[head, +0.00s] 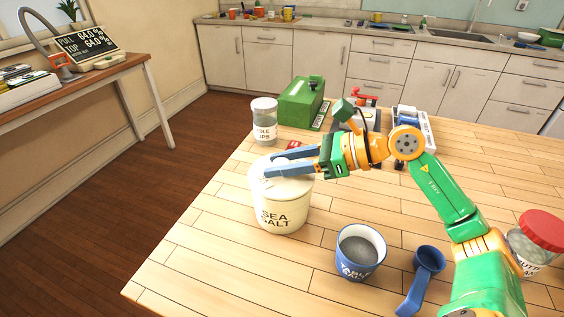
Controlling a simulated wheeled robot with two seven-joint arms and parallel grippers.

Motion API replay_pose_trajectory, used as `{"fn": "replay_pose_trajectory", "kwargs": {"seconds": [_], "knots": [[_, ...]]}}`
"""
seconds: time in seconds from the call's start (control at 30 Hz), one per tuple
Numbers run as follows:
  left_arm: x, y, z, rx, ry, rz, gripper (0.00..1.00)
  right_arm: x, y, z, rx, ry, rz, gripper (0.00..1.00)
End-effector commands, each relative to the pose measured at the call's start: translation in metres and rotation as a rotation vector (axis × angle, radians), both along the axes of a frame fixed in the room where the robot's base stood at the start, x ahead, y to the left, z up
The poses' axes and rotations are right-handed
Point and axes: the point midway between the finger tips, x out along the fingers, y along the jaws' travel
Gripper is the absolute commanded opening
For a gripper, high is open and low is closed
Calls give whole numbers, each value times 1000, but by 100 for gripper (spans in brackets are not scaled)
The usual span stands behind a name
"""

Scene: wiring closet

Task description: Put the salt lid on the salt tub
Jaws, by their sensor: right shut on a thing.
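The cream salt tub (281,212), marked "SEA SALT", stands upright on the wooden table. The pale salt lid (262,183) is at the tub's mouth; I cannot tell whether it is fully seated or slightly raised. My right gripper (272,164) reaches in from the right, its blue-grey fingers shut on the lid at its top. The fingers hide part of the lid and the tub's rim. My left gripper is not in view.
A blue cup (359,262) and a blue scoop (421,278) lie in front to the right. A clear jar (264,128) and green box (299,104) stand behind the tub. A red-lidded jar (541,232) is at far right. The table's left edge is close.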

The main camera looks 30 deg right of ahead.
Motion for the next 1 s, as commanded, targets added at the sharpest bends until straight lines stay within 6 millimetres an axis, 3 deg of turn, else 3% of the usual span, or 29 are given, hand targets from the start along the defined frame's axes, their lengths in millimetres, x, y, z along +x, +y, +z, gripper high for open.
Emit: {"fn": "replay_pose_trajectory", "kwargs": {"seconds": [0.5,0.53,0.57,0.97,1.0], "knots": [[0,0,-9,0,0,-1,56,0,0,-8,0,0,0,0],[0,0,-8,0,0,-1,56,0,0,-7,0,0,0,46],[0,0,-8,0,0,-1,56,0,0,-7,0,0,0,50],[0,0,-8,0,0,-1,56,0,0,-7,0,0,0,50],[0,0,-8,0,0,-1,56,0,0,-7,0,0,0,56]]}}
